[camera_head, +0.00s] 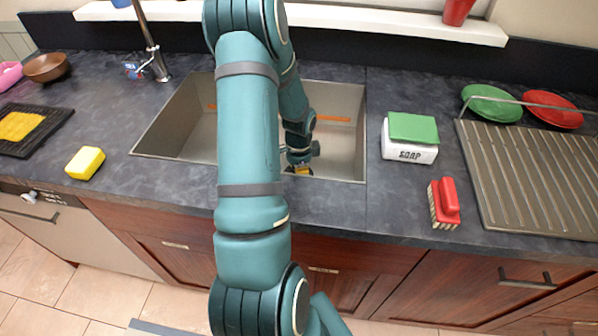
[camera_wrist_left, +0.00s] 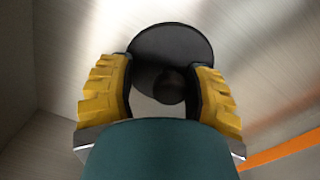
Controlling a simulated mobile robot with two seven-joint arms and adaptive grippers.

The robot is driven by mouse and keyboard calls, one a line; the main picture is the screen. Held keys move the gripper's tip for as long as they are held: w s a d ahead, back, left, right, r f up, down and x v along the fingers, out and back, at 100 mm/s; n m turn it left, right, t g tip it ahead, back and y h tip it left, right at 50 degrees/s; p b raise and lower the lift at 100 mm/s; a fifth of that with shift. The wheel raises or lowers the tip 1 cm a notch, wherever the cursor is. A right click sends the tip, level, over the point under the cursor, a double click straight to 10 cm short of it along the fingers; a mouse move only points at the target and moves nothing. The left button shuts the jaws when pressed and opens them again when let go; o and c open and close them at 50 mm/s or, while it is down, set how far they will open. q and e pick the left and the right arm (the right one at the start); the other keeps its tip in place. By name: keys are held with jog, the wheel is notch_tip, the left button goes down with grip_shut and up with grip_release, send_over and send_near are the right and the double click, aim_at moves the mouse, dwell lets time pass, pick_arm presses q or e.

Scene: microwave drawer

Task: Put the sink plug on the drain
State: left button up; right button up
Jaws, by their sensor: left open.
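The sink plug (camera_wrist_left: 168,42) shows in the left wrist view as a dark round disc with a dark knob (camera_wrist_left: 169,87). It is over the bright metal of the sink. My left gripper (camera_wrist_left: 163,78) is open, with its yellow fingers on either side of the knob. I cannot tell whether either finger touches it. In the head view my left gripper (camera_head: 299,169) is low inside the sink (camera_head: 345,103), near its front wall, and the plug is hidden there. I cannot make out the drain in either view. My right gripper is not in view.
The faucet (camera_head: 152,55) stands at the sink's back left. A yellow sponge (camera_head: 85,163) lies left of the sink. A soap box (camera_head: 409,150) with a green top, a red brush (camera_head: 444,203) and a dish rack (camera_head: 530,180) are to the right. Sink walls surround my gripper.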

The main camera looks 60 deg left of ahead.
pick_arm(q)
notch_tip(320, 180, up, 12)
jog(key=p, duration=0.3)
jog(key=shift+w, duration=0.15)
jog(key=shift+a, duration=0.1)
dwell(0.3)
